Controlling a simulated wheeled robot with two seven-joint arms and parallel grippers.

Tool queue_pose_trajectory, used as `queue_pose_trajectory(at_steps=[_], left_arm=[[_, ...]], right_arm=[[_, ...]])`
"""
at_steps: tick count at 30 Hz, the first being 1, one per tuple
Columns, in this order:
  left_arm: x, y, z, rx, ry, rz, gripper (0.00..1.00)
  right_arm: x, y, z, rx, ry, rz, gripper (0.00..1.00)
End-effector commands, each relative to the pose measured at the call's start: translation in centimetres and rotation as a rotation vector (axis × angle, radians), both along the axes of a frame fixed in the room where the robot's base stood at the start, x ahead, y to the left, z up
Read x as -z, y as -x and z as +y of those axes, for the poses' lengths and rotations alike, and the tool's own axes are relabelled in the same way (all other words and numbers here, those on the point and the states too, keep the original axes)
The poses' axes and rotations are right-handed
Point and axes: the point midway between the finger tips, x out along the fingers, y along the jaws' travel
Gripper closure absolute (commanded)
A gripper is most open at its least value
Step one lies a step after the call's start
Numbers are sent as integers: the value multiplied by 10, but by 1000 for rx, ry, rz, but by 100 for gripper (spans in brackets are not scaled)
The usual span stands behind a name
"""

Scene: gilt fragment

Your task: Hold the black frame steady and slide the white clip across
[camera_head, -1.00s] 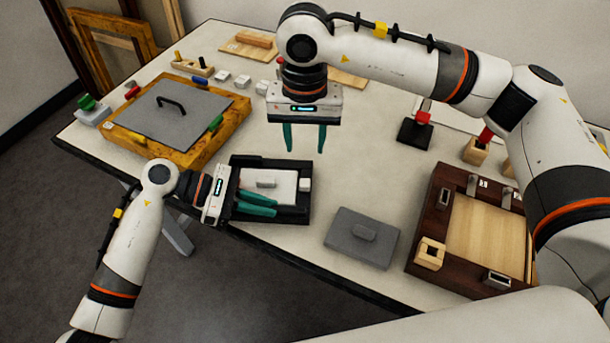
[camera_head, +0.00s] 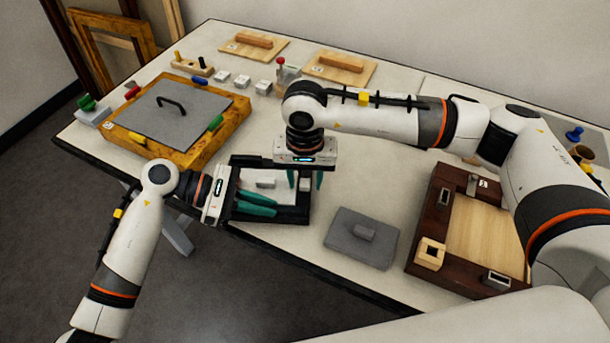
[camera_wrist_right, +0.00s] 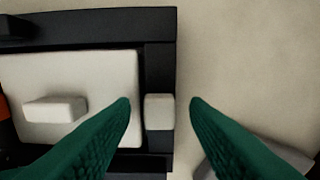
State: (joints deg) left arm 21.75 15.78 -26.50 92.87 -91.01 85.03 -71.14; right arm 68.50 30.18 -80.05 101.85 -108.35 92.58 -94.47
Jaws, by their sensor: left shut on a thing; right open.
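The black frame (camera_head: 298,214) lies near the table's front edge, with a white panel (camera_head: 283,189) inside it. My left gripper (camera_head: 275,204) is shut on the black frame at its near left part. The white clip (camera_wrist_right: 158,113) is a small block on the frame's right side rail in the right wrist view. My right gripper (camera_wrist_right: 160,102) is open over that side, with its green fingers to the left and right of the clip in the picture. It also shows in the head view (camera_head: 305,182).
A grey plate with a handle (camera_head: 362,238) lies right of the black frame. A dark wooden box (camera_head: 425,215) stands further right. A yellow-brown wooden frame with a grey lid (camera_head: 170,115) is behind on the left. Small white blocks (camera_head: 242,82) lie behind.

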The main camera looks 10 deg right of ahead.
Motion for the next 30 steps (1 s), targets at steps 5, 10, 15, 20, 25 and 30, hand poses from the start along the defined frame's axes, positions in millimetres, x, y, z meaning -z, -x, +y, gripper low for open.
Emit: queue_pose_trajectory(at_steps=[5, 10, 15, 20, 25, 30], left_arm=[[0, 0, 0, 0, 1, 0, 100], [0, 0, 0, 0, 1, 0, 100], [0, 0, 0, 0, 1, 0, 100], [0, 0, 0, 0, 0, 0, 100], [0, 0, 0, 0, 1, 0, 100], [0, 0, 0, 0, 1, 0, 100]], right_arm=[[0, 0, 0, 0, 0, 0, 79], [0, 0, 0, 0, 0, 0, 100], [-1, -1, 2, 0, -1, 0, 100], [-1, -4, 15, 0, -1, 0, 100], [-1, -4, 15, 1, -2, -1, 100], [-1, -4, 14, 0, -2, -1, 60]])
